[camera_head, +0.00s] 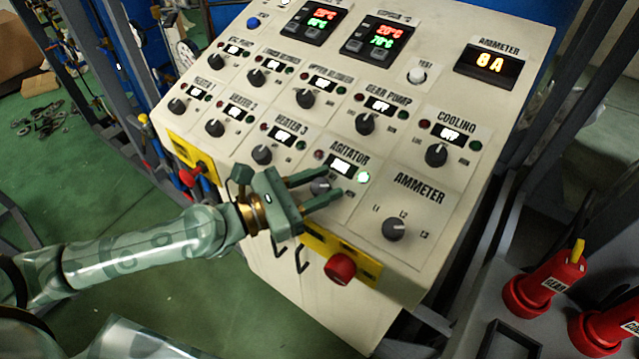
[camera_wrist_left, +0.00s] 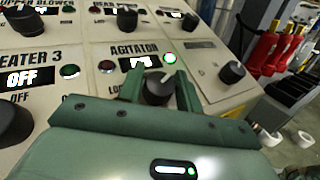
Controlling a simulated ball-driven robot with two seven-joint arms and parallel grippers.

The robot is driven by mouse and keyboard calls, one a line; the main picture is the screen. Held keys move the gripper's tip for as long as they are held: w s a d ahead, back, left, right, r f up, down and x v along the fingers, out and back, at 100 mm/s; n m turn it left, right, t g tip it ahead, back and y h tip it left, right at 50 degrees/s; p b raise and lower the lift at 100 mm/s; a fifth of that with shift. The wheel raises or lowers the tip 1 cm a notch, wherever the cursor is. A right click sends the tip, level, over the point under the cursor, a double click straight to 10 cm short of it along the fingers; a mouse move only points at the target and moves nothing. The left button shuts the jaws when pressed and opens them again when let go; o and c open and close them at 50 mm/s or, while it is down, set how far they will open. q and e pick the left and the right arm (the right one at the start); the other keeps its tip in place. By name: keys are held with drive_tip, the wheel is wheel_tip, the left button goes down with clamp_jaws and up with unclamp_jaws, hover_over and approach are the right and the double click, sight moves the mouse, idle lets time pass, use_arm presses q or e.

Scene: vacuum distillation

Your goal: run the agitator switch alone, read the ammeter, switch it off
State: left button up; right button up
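The agitator knob (camera_head: 319,187) is a dark rotary switch on the sloping cream panel. It also shows in the left wrist view (camera_wrist_left: 157,90). The green lamp (camera_head: 363,178) beside it is lit; its small display (camera_head: 341,167) is lit but too blurred to read. My left gripper (camera_head: 335,184) has its two fingers apart, one on each side of the knob, with a small gap visible in the wrist view. The ammeter display (camera_head: 489,64) at the upper right glows orange and looks like 8 A. The ammeter selector knob (camera_head: 394,229) points up toward L2. My right gripper is out of view.
The Heater 3 knob (camera_head: 262,155) and cooling knob (camera_head: 436,156) sit nearby; their displays look OFF. A red emergency button (camera_head: 340,267) juts from the panel's lower front edge. Red cylinders (camera_head: 545,284) stand at the lower right.

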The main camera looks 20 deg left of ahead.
use_arm(q)
drive_tip(key=shift+o, duration=1.1)
drive_tip(key=shift+s+a+f, duration=0.1)
drive_tip(key=shift+s+a, duration=0.05)
drive_tip(key=b+v, duration=0.6)
drive_tip(key=v, duration=0.9)
drive_tip(key=shift+s+a+b, duration=0.3)
drive_tip(key=shift+b, duration=0.1)
